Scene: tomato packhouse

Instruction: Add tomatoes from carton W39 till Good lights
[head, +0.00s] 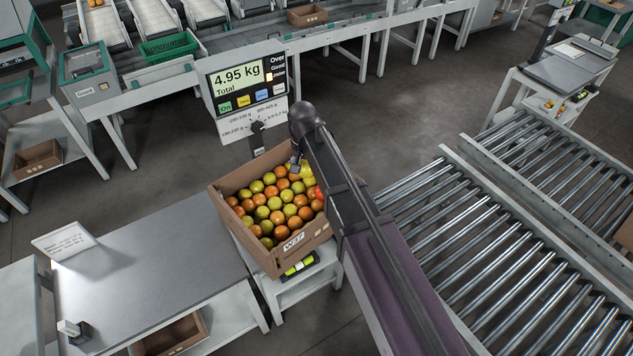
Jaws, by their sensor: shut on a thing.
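An open brown carton (257,262) stands on the scale stand, filled with orange, yellow-green and a few red tomatoes (270,208). Its front label (293,243) starts with W; I cannot read the rest surely. The scale display (238,77) reads 4.95 kg Total. Beside it are the words Over, Good and Under; an orange-white light (269,77) is lit at the lowest, Under. My gripper (296,166) is over the carton's back right part, mostly hidden by my arm. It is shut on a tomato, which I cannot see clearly.
A grey table (150,265) with a sign stands at the left. A roller conveyor (490,215) runs along the right. Sorting lanes with a green crate (168,47) lie at the back. A brown carton (306,15) sits there too. The floor behind the scale is clear.

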